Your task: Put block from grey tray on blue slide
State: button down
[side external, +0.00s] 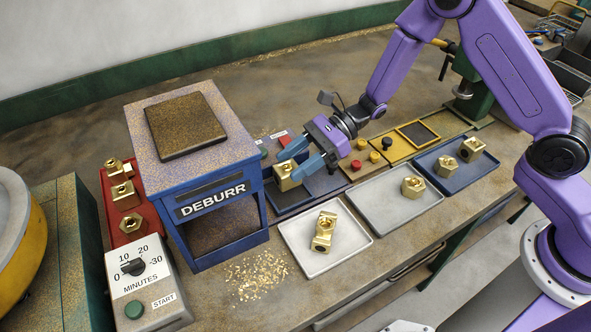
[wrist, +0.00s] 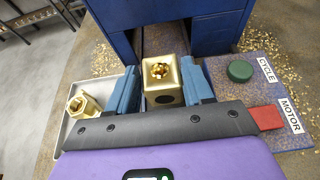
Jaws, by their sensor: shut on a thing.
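My gripper (side external: 302,160), with blue fingers, is shut on a brass block (side external: 287,176). In the wrist view the block (wrist: 166,78) sits between the two fingers, a round threaded hole on top and a dark round hole in the side facing the camera. The block is over or at the blue slide (side external: 285,202), a blue-edged piece beside the blue DEBURR housing (side external: 213,190); whether it touches the slide I cannot tell. A light grey tray (side external: 350,256) in front holds brass work (side external: 325,229). A second grey tray (side external: 378,208) holds one brass piece (side external: 413,187).
A blue tray (side external: 433,184) with brass fittings lies at the right. A yellow-edged panel (side external: 361,170) has red and black knobs. A red rack (side external: 137,235) with brass parts and a timer box (side external: 146,285) stand left. Brass chips (side external: 257,276) litter the bench.

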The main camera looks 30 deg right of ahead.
jog(key=shift+f, duration=1.55)
jog(key=shift+f, duration=0.15)
jog(key=shift+c, duration=2.2)
grip_release()
jog(key=shift+d+r, duration=0.15)
jog(key=shift+r, duration=0.05)
jog(key=v, duration=1.1)
jog(key=shift+d, duration=0.3)
jog(key=shift+r, duration=0.2)
